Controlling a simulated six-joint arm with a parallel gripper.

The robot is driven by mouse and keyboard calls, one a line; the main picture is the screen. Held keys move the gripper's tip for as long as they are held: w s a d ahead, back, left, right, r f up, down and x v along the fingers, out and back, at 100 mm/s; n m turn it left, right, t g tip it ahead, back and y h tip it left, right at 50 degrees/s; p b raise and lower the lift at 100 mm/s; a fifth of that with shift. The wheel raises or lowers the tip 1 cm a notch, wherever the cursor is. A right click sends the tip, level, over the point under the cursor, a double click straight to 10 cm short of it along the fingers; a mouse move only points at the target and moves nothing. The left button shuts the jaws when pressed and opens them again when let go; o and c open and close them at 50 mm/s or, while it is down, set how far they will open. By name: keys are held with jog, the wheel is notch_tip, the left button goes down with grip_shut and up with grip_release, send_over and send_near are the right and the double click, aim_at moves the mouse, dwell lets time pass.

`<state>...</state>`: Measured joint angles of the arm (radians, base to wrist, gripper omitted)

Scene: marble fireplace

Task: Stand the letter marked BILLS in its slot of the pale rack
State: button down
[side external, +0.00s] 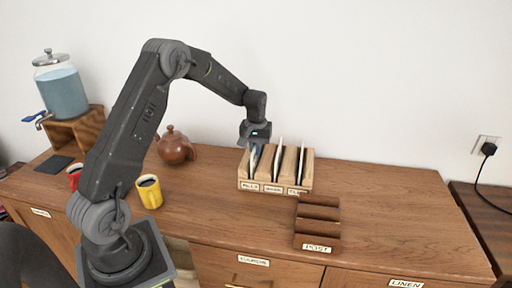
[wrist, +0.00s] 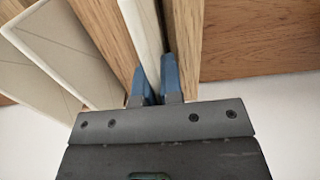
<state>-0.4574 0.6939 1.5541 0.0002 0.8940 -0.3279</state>
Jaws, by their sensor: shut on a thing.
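The pale rack (side external: 243,174) stands on the wooden sideboard, with three slots and small labels on its front; the left label seems to read BILLS. My gripper (side external: 254,147) is over the left slot, pointing down. Its blue fingers (wrist: 158,85) are shut on a pale letter (wrist: 142,30). In the side external view this letter (side external: 253,161) stands in the left slot, slightly tilted. In the wrist view it lies between two wooden walls. Its marking is not visible, and I cannot tell whether it touches the slot floor. Pale letters (side external: 278,158) stand in the other two slots.
A dark brown rack (side external: 319,213) labelled POST stands in front, its slots seemingly empty. A brown teapot (side external: 176,147), yellow mug (side external: 149,192), red mug (side external: 74,176) and glass water dispenser (side external: 61,92) stand left. The sideboard's right side is clear.

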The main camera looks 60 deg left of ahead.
jog(key=shift+f, duration=0.1)
jog(key=c, duration=1.2)
grip_release()
jog(key=shift+r, duration=4.55)
